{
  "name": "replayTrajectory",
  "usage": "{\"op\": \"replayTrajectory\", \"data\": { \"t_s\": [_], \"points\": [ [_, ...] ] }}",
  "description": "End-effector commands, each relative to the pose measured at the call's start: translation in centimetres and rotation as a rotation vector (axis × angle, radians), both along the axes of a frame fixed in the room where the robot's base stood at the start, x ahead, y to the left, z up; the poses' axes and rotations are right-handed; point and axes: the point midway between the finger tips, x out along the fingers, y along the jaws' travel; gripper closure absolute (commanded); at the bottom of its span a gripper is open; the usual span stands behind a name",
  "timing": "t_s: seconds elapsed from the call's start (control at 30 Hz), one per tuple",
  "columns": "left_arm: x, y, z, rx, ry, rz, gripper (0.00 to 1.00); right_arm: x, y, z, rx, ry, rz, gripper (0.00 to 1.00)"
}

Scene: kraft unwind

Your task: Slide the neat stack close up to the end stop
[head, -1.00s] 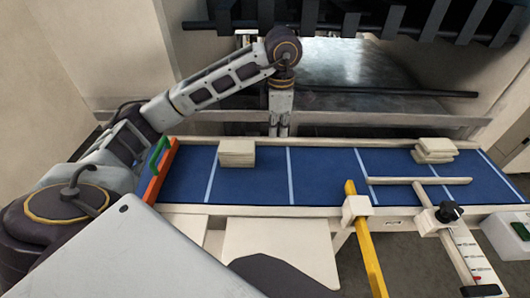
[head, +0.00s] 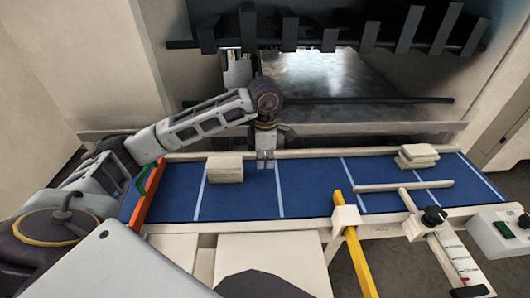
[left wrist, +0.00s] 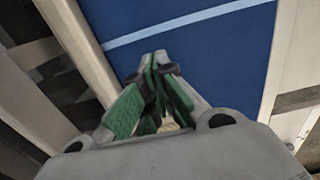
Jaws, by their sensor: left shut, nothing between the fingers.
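The neat stack (head: 225,168) of cream sheets sits squared up on the blue belt (head: 310,190), left of the middle in the head view. An orange bar (head: 150,197), which looks like the end stop, crosses the belt's left end; a clear gap of belt lies between it and the stack. My left gripper (head: 265,165) is shut and empty, pointing down at the belt just right of the stack, with a small gap between them. In the left wrist view, its green-padded fingers (left wrist: 158,62) meet over blue belt; a cream patch shows behind them. My right gripper is not in view.
An untidy stack (head: 416,156) lies at the belt's right. A cream bar (head: 404,186) lies across the belt's front right, and a yellow bar (head: 355,240) stands at the front edge. A green handle (head: 154,175) is beside the orange bar. Dark slats (head: 330,38) hang above behind.

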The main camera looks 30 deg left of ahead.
Motion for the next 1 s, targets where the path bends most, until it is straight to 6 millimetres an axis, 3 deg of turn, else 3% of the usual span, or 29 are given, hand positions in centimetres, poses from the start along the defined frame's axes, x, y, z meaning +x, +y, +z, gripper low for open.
{"op": "replayTrajectory", "data": {
  "t_s": [0.27, 0.7, 1.0],
  "points": [
    [-0.1, 0.0, -3.1, 0.001, 0.003, 0.0, 1.0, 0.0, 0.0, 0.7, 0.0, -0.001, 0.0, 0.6],
    [-1.7, 2.8, -3.0, 0.002, 0.0, 0.001, 1.0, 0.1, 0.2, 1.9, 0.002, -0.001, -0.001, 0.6],
    [-2.1, 3.4, -3.0, 0.001, -0.001, 0.0, 1.0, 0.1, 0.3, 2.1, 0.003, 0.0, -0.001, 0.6]
  ]
}}
